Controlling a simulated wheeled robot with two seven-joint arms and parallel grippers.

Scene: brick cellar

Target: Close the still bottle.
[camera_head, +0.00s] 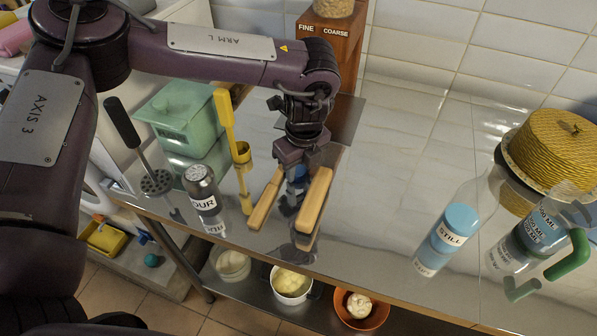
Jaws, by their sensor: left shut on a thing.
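My left gripper (289,208) points down over the middle of the worktop, well to the left of the bottle. Its wooden fingers are shut on a small blue-grey thing (298,178), mostly hidden by the gripper, so I cannot tell what it is. My right gripper is not in view.
Right of the bottle are a measuring jug (537,233) with a green handle and a yellow woven dome (557,147). A labelled shaker (202,188), a yellow utensil (226,120) and a green box (184,117) stand left. The worktop between gripper and bottle is clear.

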